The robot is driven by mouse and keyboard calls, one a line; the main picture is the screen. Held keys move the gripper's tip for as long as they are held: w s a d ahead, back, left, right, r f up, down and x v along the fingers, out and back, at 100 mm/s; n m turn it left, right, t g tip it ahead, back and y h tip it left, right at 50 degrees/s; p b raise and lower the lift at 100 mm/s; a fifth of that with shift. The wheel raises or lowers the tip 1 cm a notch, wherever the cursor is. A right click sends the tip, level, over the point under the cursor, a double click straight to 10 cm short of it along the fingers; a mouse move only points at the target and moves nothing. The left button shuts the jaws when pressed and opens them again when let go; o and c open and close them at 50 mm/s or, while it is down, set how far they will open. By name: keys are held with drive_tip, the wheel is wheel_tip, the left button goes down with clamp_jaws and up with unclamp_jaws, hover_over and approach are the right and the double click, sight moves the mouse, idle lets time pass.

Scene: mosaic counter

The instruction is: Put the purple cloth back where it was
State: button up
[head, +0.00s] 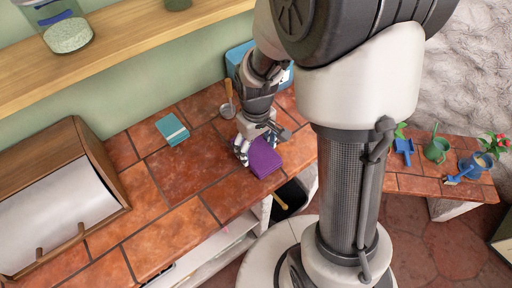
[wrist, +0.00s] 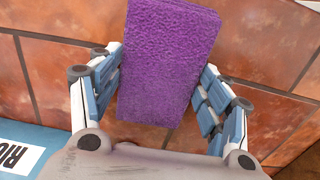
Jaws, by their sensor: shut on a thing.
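The purple cloth (head: 265,158) is a folded, thick block near the front edge of the tiled counter. In the wrist view the cloth (wrist: 165,60) lies between both blue-padded fingers of my gripper (wrist: 161,80). My gripper (head: 246,149) is shut on the cloth, reaching down from the back of the counter. The left finger is against the cloth's side; the right finger is close along the other side. Whether the cloth touches the tiles or hangs just above them I cannot tell.
A teal folded item (head: 172,129) lies to the left on the counter. A wooden-handled utensil (head: 229,98) and a blue box (head: 236,57) stand behind my gripper. A wooden bread box (head: 60,190) fills the left. A dark bin (head: 293,197) is below the front edge. Tiles between are clear.

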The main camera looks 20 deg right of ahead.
sight(256, 150)
drive_tip(key=o, duration=1)
drive_tip(key=shift+f, duration=0.2)
wheel_tip(256, 150, up, 12)
drive_tip(key=p, duration=0.4)
drive_tip(key=s+r+m+t, duration=0.1)
drive_tip(key=s+r, duration=0.3)
drive_tip(key=s, duration=0.1)
drive_tip(key=s+r+m+t, duration=0.1)
drive_tip(key=s+r+t, duration=0.1)
drive_tip(key=s+r, duration=0.3)
drive_tip(key=s+r+m+t, duration=0.1)
drive_tip(key=s+r, duration=0.3)
drive_tip(key=s, duration=0.1)
drive_tip(key=shift+r+m+t, duration=0.25)
drive_tip(key=shift+m+t, duration=0.05)
